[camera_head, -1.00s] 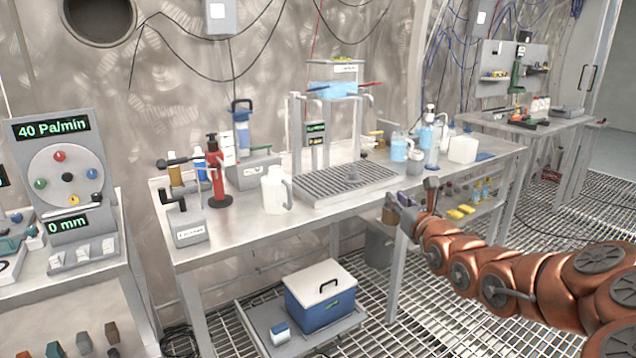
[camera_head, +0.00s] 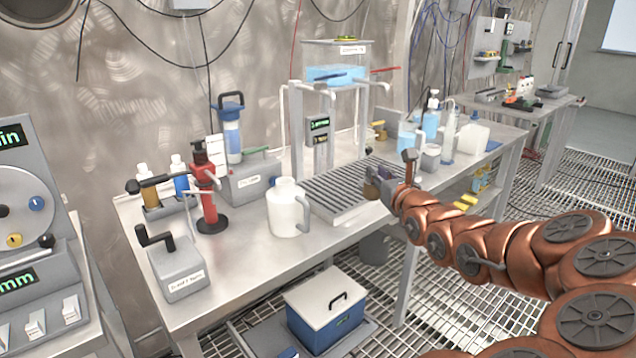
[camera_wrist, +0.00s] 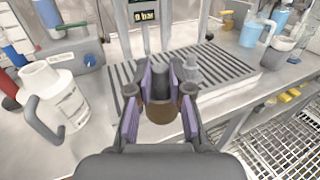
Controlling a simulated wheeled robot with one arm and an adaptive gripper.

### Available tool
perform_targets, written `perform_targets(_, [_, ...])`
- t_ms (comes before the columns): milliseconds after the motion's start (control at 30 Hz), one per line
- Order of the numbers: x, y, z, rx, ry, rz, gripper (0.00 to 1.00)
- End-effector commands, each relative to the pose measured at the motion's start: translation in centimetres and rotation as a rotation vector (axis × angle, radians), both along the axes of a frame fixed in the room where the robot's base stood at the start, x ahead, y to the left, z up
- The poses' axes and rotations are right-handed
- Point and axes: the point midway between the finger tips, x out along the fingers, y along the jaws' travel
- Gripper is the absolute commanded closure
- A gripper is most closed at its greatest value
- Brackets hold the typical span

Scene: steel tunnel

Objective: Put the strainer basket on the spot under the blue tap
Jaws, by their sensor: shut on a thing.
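My gripper (camera_head: 384,188) is at the front edge of the slatted drip tray (camera_head: 332,205), to the right of the white jug (camera_head: 288,210). In the wrist view its purple-padded fingers (camera_wrist: 160,98) are shut on a small brown and grey cup-like thing (camera_wrist: 162,112), which looks like the strainer basket. The blue-handled tap (camera_head: 338,78) is on the left of the clear water tank (camera_head: 335,72) above the tray, and a red-handled tap (camera_head: 385,70) is on the right. A small grey piece (camera_wrist: 191,72) stands on the tray. The marked spot cannot be made out.
The white jug stands left of the tray. A red hand pump (camera_head: 207,190) and a grey crank box (camera_head: 178,268) stand further left. A blue cooler (camera_head: 328,312) sits below.

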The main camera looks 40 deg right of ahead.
Motion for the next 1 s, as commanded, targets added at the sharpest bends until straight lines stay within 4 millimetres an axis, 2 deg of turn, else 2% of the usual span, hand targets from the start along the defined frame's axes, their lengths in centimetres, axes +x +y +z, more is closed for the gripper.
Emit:
perform_targets(267, [2.8,-0.2,-0.3,-0.001,0.002,0.002,1.0])
perform_targets(1000, [14.2,-1.1,-1.5,0.0,0.003,0.003,1.0])
